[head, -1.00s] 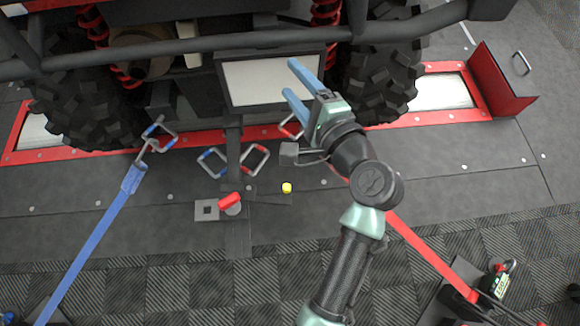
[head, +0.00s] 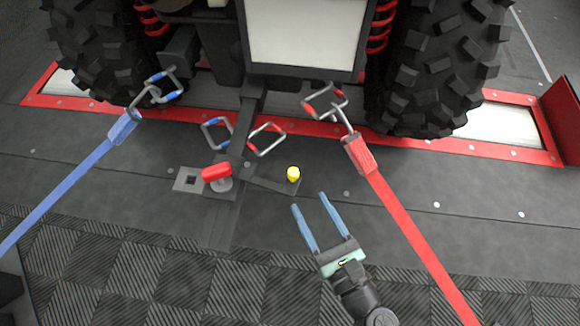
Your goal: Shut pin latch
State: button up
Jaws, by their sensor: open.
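A low latch assembly sits on the dark floor deck at the foot of the grey post. It has a red handle (head: 216,171) on a round grey base and a light grey plate with a dark square hole (head: 189,180) to its left. A dark flat bar (head: 268,183) extends right from it, with a yellow knob (head: 293,174) near its right end. I cannot tell which part is the pin. My gripper (head: 308,201) is open and empty, its blue fingers pointing toward the yellow knob, apart from it in the picture.
Two loose-looking rings (head: 267,139) flank the post (head: 252,110). Large tyres (head: 440,70) and a screen (head: 302,35) stand behind.

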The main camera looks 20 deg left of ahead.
jog(key=b+x, duration=0.5)
jog(key=x, duration=0.7)
jog(key=shift+s, duration=0.1)
grip_shut()
dwell(1.0)
